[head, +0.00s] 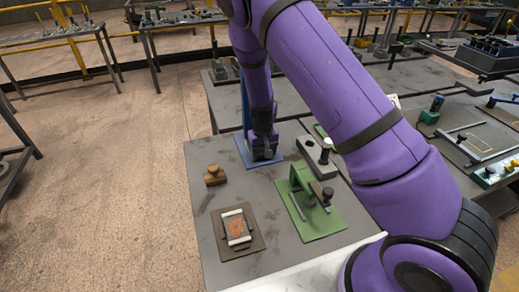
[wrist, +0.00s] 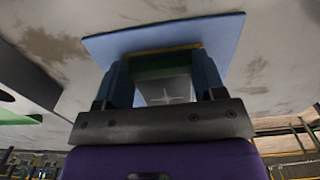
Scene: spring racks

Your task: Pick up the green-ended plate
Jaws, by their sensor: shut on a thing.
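My gripper (head: 264,147) reaches down to a blue base plate (head: 242,152) near the far left corner of the closest bench. In the wrist view, my gripper (wrist: 164,86) has its two fingers on either side of a grey piece with a green end (wrist: 165,65), which looks like the green-ended plate, and is shut on it. A pale cross mark shows on its grey face. The blue base plate (wrist: 120,42) lies just beyond the fingertips in that view. In the head view the held piece is mostly hidden by my gripper, and I cannot tell whether it touches the base.
On the same bench are a green clamp fixture (head: 306,182), a brown mat (head: 226,250) with a white-edged block, a small brown block (head: 214,175) and a grey fixture with a black knob (head: 322,153). Bare bench lies left of the blue base. Other loaded benches stand right and behind.

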